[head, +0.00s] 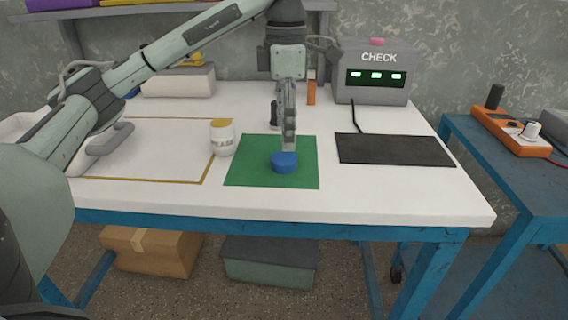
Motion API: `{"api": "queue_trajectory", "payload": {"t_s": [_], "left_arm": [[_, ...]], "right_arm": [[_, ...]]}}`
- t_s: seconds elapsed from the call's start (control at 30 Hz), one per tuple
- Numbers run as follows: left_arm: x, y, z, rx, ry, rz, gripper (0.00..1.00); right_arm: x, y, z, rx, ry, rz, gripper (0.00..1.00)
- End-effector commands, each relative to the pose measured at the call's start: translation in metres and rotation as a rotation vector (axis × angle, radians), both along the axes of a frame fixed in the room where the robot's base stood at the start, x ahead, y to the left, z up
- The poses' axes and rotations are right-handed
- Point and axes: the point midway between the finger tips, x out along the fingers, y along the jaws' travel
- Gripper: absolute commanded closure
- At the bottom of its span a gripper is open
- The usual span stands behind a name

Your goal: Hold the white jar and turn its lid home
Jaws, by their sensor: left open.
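The white jar (222,142) stands upright on the white table, just left of the green mat. It has dark lettering, and its top looks yellow. A round blue lid (285,163) lies on the green mat (250,174). My left gripper (288,147) is open and points down right over the blue lid, its fingertips at or just above the lid's top. I cannot tell whether they touch it. The gripper is to the right of the jar and apart from it. My right gripper is not in view.
A grey CHECK box (375,92) with green lights stands at the back, cabled to a black pad (392,150). A yellow-outlined area (150,180) is left of the jar. A grey-white box (179,82) and an orange item (311,93) stand behind. The front table strip is clear.

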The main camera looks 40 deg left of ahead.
Motion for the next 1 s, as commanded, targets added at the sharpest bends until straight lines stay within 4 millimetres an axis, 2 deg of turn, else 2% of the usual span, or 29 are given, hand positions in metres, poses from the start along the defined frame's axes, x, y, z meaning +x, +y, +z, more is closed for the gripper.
{"api": "queue_trajectory", "payload": {"t_s": [0.33,0.47,0.7,1.0], "left_arm": [[0.000,0.000,-0.007,-0.001,0.001,-0.001,0.29],[-0.002,0.003,-0.025,0.001,0.003,-0.001,0.29],[-0.002,0.003,-0.053,0.000,0.000,-0.001,0.29],[-0.001,0.003,-0.055,0.000,-0.001,-0.001,0.29]], "right_arm": [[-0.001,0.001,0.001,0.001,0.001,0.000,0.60],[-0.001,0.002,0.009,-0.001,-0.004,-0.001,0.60],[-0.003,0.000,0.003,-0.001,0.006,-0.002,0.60],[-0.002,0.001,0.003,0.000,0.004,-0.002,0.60]]}}
